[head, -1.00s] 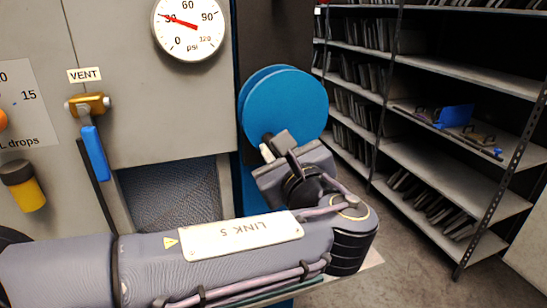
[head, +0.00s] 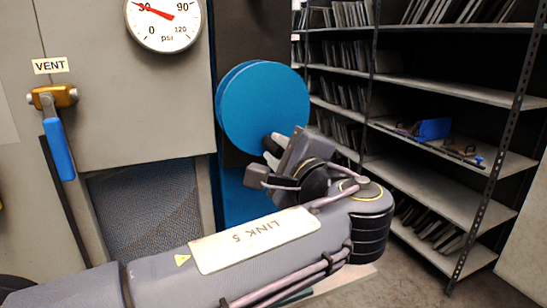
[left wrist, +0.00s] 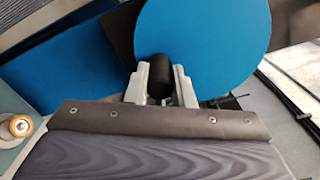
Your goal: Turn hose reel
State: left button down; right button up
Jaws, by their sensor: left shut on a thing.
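The hose reel (head: 262,100) is a large blue disc mounted on the blue side of the grey machine, right of the gauge. It also fills the upper middle of the left wrist view (left wrist: 205,45). A black knob (left wrist: 160,78) stands out near the disc's lower edge. My left gripper (left wrist: 161,88) is shut on this knob, one finger on each side. In the head view my left gripper (head: 272,150) is at the disc's lower right, and the wrist largely hides the knob. My right gripper is not in view.
A pressure gauge (head: 164,20) and a VENT valve with a blue lever (head: 58,148) are on the grey panel at left. Metal shelves (head: 455,90) with dark plates stand at right. Bare floor (head: 405,268) shows between machine and shelves.

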pick_arm(q)
jog(key=shift+d+n, duration=0.15)
jog(key=shift+n, duration=0.15)
dwell(0.4)
jog(key=c, duration=1.2)
grip_release()
jog(key=shift+c, duration=0.2)
jog(key=v, duration=0.7)
jog(key=shift+s+b, duration=0.35)
jog(key=shift+b, duration=0.05)
jog(key=shift+d, duration=0.1)
